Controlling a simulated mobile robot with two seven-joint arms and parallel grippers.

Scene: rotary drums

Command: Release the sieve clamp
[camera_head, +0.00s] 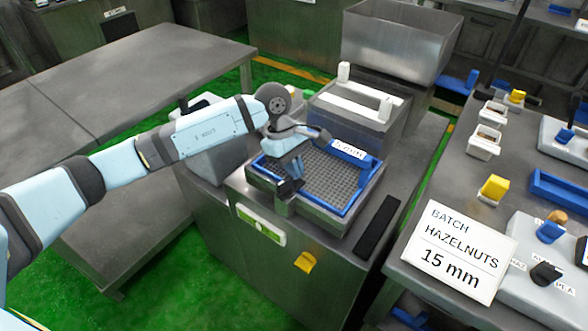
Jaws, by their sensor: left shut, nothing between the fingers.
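The sieve (335,187) is a dark mesh in a blue frame, seated in a grey housing on top of the machine cabinet. A white label (350,150) lies on its far edge; its text is too small to read surely. My left gripper (290,188) points down at the sieve's front left corner, shut and empty. Just below its fingertips a dark block (284,207), perhaps the clamp, sits at the front edge of the housing. The gripper partly hides it, so I cannot tell whether they touch or how the clamp is set. My right gripper is out of view.
A sign (459,250) reads "BATCH HAZELNUTS 15 mm" on the right bench. Behind the sieve is a grey box (350,115) with white handles, then a steel hopper (395,45). The cabinet front has a green-and-white panel (260,225) and a yellow part (305,262). The left table is bare.

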